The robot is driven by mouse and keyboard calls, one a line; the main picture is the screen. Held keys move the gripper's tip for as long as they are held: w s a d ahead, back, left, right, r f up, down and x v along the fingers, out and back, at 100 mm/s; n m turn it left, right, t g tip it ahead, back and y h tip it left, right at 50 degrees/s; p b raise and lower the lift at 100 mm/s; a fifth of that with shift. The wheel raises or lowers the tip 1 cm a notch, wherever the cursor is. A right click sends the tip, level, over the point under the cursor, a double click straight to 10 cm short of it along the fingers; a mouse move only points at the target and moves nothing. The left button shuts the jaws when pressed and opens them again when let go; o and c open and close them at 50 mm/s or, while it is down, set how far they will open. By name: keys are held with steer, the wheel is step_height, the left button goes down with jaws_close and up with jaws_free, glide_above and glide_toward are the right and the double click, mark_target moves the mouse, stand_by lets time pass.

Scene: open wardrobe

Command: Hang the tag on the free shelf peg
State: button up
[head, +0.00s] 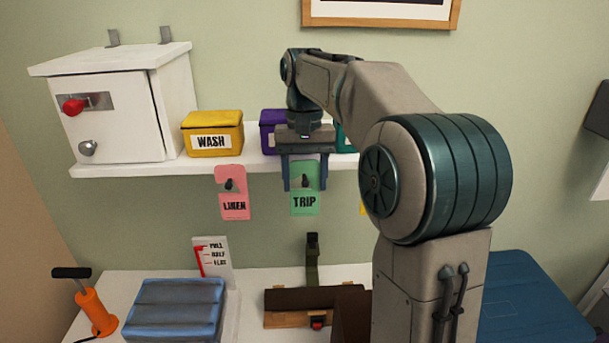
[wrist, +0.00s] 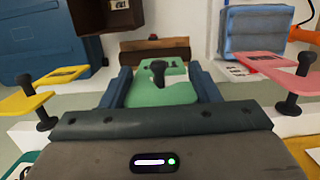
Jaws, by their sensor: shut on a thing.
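The green TRIP tag (head: 305,205) hangs upright below the shelf's front edge, between the blue fingers of my gripper (head: 305,186). The gripper is shut on the tag's sides; the tag also shows in the wrist view (wrist: 165,95). A dark peg (wrist: 158,70) shows at the tag's hole and appears to pass through it; how far the tag sits along the peg is hard to tell. A pink LINEN tag (head: 235,205) hangs on the peg to the left. A yellow tag (wrist: 30,100) hangs on another peg, mostly hidden by my arm in the head view.
On the white shelf (head: 130,168) stand a white cabinet (head: 105,115), a yellow WASH box (head: 212,135) and a purple box (head: 270,125).

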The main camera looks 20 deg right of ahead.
mark_target(305, 162)
steer(key=o, duration=1.7)
steer(key=r+p, duration=0.3)
steer(key=shift+w, duration=0.2)
steer(key=shift+w+d+r+p, duration=0.1)
steer(key=shift+w+r+p, duration=0.15)
steer(key=shift+r, duration=1)
steer(key=shift+w+d+r+p, duration=0.1)
steer(key=shift+r+p, duration=0.2)
steer(key=shift+r, duration=0.9)
steer(key=shift+a, duration=0.1)
